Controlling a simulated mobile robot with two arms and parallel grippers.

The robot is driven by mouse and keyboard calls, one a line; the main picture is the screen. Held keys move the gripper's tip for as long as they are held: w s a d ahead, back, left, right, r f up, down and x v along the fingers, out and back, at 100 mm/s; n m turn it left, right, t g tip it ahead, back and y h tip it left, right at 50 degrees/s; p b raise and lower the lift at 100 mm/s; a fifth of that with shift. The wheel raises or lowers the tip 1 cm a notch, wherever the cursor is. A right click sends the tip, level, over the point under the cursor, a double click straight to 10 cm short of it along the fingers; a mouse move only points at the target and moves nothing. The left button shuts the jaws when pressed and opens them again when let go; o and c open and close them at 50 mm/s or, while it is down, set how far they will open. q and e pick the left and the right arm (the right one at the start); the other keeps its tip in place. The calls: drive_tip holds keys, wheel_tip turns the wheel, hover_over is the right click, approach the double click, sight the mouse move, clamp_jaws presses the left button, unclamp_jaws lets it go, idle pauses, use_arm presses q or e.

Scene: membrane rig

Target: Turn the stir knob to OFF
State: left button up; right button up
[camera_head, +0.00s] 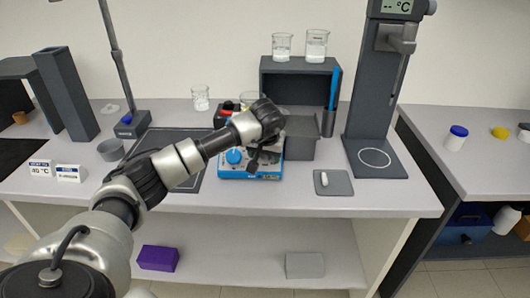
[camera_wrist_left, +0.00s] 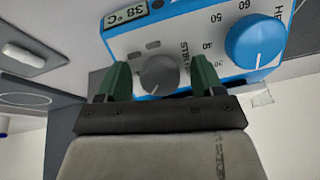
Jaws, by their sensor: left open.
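The stir knob (camera_wrist_left: 158,75) is a round grey dial on the front of the blue and white hotplate (camera_wrist_left: 205,25), beside the printed word STIR. My left gripper (camera_wrist_left: 160,80) is open, with its green fingertips to either side of the knob in the left wrist view. I cannot tell whether they touch it. In the head view my left gripper (camera_head: 262,158) is in front of the hotplate (camera_head: 236,174) and hides the stir knob. The larger blue heat knob (camera_wrist_left: 256,42) sits beside it, also visible in the head view (camera_head: 234,156). My right gripper is not in view.
A grey box (camera_head: 301,138) stands right of the hotplate, with a grey pad (camera_head: 341,188) bearing a white object farther right. A tall dark stand (camera_head: 369,110) is behind the pad. The bench front (camera_head: 250,204) is clear.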

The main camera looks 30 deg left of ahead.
use_arm(q)
drive_tip(key=shift+c, duration=0.3)
drive_tip(key=c, duration=0.9)
drive_tip(key=shift+o, duration=0.2)
drive_tip(key=shift+n, duration=0.4)
drive_tip(key=n+h+b, duration=0.1)
drive_tip(key=n+b, duration=0.2)
drive_tip(key=n, duration=0.1)
drive_tip(key=shift+f+n+t, duration=0.1)
drive_tip(key=shift+n+t, duration=0.3)
drive_tip(key=shift+n+t+b, duration=0.3)
drive_tip(key=shift+n+b, duration=0.35)
drive_tip(key=shift+n, duration=0.75)
drive_tip(key=o, duration=0.9)
